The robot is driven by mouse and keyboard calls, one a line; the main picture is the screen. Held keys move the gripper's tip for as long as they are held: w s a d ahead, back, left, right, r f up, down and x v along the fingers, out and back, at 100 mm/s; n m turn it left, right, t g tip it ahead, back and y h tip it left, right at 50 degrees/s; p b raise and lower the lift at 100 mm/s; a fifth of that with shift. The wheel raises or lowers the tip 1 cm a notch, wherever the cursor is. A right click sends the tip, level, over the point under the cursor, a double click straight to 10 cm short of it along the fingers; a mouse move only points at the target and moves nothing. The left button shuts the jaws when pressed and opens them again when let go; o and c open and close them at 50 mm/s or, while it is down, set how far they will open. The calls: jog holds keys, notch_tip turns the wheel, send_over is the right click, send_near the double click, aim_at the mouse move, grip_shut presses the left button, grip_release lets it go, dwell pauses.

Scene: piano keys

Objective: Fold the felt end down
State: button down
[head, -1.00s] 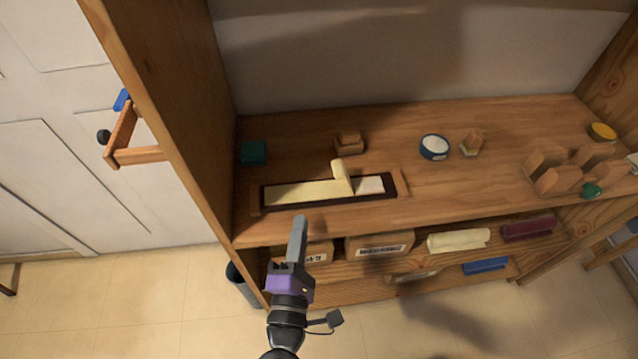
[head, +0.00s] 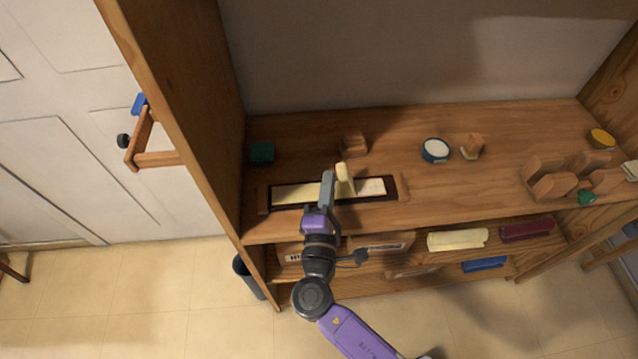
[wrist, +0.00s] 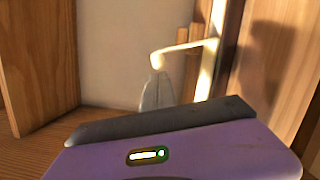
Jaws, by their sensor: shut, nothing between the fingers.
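The cream felt strip (head: 295,193) lies in a long dark-edged tray (head: 262,199) on the workbench shelf. Its end (head: 344,176) stands up from the strip, with a paler flat piece (head: 372,187) to its right. My gripper (head: 328,176) is shut and empty, its tip just left of the standing end. I cannot tell whether they touch. In the wrist view a cream raised piece (wrist: 165,54), likely the felt end, sticks out beyond the blurred grey fingertips (wrist: 155,88). My gripper hides part of the strip.
A wooden block (head: 354,144) and a blue bowl of white stuff (head: 436,150) stand behind the tray. A dark green block (head: 261,153) is at the left. The tall wooden side panel (head: 185,110) bounds the left.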

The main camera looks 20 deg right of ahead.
aim_at(341, 179)
jog(key=shift+d, duration=0.1)
dwell(0.4)
jog(key=d+r+m, duration=0.1)
jog(key=m, duration=0.1)
jog(key=s+d+r+m+g+b, duration=0.1)
jog(key=m, duration=0.1)
jog(key=shift+d, duration=0.2)
jog(key=d+m, duration=0.1)
jog(key=m, duration=0.1)
jog(key=d+m+b, duration=0.1)
jog(key=shift+s+d+r+g+y, duration=0.3)
jog(key=shift+s+r+y, duration=0.05)
jog(key=shift+y, duration=0.05)
jog(key=d+m, duration=0.1)
jog(key=m, duration=0.1)
jog(key=s+d+m+y+b, duration=0.1)
jog(key=d+m, duration=0.1)
jog(key=shift+s+d, duration=0.1)
jog(key=shift+d, duration=0.15)
jog(key=shift+s+d+f+m+g+y+b, duration=0.15)
jog(key=shift+d+f+m+y+b, duration=0.1)
jog(key=shift+d+m, duration=0.3)
jog(key=shift+s+d+f+m+g+y+b, duration=0.15)
jog(key=shift+d+f+m+y, duration=0.2)
jog(key=shift+m, duration=0.3)
jog(key=shift+s+d+f, duration=0.1)
jog(key=shift+s+d, duration=0.05)
jog(key=shift+d, duration=0.35)
